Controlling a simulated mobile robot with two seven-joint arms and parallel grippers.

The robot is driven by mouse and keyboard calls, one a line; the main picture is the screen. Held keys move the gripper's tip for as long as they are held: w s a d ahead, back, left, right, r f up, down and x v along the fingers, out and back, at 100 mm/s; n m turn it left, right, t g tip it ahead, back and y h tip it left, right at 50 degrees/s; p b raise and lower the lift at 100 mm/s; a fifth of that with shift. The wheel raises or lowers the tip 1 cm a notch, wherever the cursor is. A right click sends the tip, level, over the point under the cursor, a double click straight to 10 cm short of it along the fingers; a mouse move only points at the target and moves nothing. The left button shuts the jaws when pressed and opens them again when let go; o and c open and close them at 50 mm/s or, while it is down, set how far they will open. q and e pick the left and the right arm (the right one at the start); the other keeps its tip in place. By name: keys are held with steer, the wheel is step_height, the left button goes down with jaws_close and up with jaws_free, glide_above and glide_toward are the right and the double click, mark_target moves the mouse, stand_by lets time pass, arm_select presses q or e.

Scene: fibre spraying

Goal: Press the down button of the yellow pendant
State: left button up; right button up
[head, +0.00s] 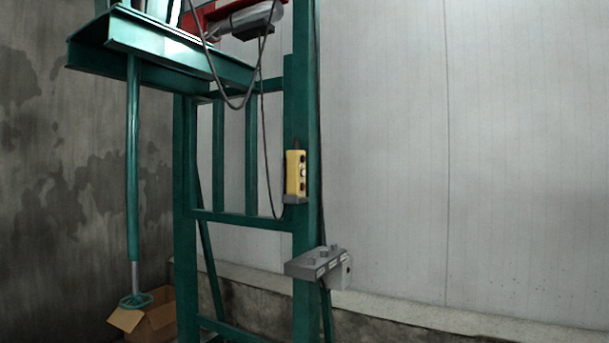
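The yellow pendant (292,173) hangs upright on the front post of the green steel frame. Dark round buttons show on its right-hand face, one above another; their labels are too small to read. A grey holder (295,199) sits at its lower end. A dark cable runs near it, up toward the red and grey hoist (245,20) at the top. Neither of my grippers is in the head view, and nothing touches the pendant.
The green frame (305,245) stands left of centre. A grey control box (320,265) with knobs juts from its post below the pendant. Pale wall panels fill the right.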

arm_select(q)
steer(key=shift+w+d, duration=0.2)
jaws_close()
steer(key=shift+a+r, duration=0.1)
stand_by(1.0)
